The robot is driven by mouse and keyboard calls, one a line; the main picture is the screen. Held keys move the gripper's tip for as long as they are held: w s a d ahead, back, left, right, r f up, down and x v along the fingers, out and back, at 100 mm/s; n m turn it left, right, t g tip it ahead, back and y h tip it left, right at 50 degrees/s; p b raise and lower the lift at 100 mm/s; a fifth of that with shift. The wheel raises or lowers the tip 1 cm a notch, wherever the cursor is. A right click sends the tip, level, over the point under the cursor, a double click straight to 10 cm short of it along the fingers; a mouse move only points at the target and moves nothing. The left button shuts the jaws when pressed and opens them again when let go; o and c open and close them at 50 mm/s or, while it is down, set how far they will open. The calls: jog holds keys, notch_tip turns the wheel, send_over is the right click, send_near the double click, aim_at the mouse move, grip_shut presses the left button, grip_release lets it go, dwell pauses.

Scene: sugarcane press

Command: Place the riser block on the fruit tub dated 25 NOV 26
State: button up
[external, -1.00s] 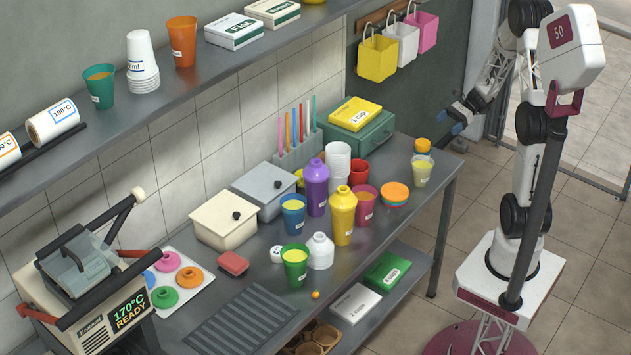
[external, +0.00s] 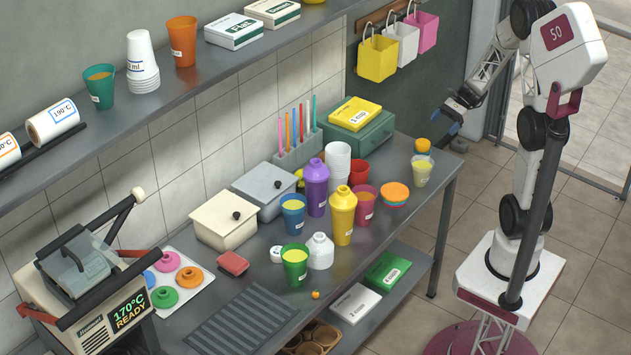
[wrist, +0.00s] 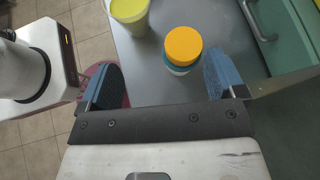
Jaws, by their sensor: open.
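My gripper (external: 450,118) is open and empty, raised in the air at the right end of the counter. In the wrist view its two blue fingers (wrist: 160,78) are spread apart. A small round container with an orange-yellow top (wrist: 183,46) shows beyond and between them; it also stands at the counter's right end (external: 422,145). A cup with yellow-green contents (external: 421,171) is next to it and shows in the wrist view too (wrist: 130,14). I cannot tell which thing is the riser block. No label reading 25 NOV 26 is legible.
A green drawer box (external: 357,133) with a yellow pack stands against the wall. Bottles and cups, including a yellow bottle (external: 342,214) and stacked bowls (external: 395,193), crowd mid-counter. A press (external: 88,288) is at left. Hanging bins (external: 377,58) are above.

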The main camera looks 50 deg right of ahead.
jog(key=s+a+r+n+h, duration=0.6)
jog(key=s+a+r+n, duration=0.2)
jog(key=a, duration=0.3)
jog(key=s+a+r+n+h, duration=0.5)
jog(key=s+a+r+n, duration=0.3)
jog(key=a+n, duration=0.3)
jog(key=shift+s+a+r+n+g+h, duration=0.2)
jog(key=shift+s+a+n+g+h, duration=0.1)
jog(key=shift+s+h, duration=0.15)
